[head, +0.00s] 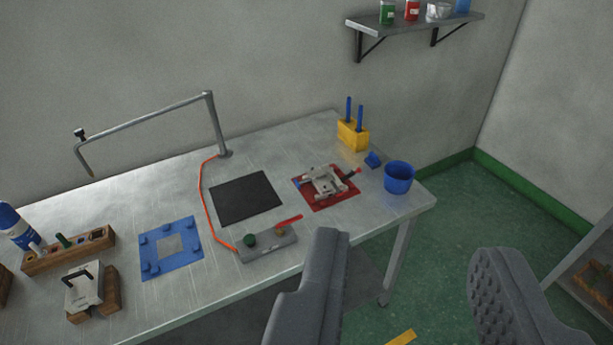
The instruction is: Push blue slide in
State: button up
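A grey metal mould (325,184) sits on a red mat (318,207) at the right part of the table. A small blue piece (297,182) shows at the mould's left side; it may be the blue slide, but it is too small to tell how far it stands out. A red-tipped piece (353,173) sticks out at the mould's right side. My gripper (410,246) is open and empty, its two grey fingers wide apart in the foreground. It is in front of the table's edge, apart from the mould.
A blue cup (398,178), a small blue block (373,160) and a yellow holder (353,135) with blue rods stand near the mould. A control box (267,247) with a red lever lies at the front edge. A black mat (245,198), blue fixture (170,262) and bent metal arm (216,125) are further left.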

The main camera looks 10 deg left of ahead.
aim_at(297, 183)
jog(key=z, duration=0.35)
jog(key=i, duration=1.2)
jog(key=u, duration=0.5)
jog(key=i, duration=0.95)
jog(key=u, duration=0.75)
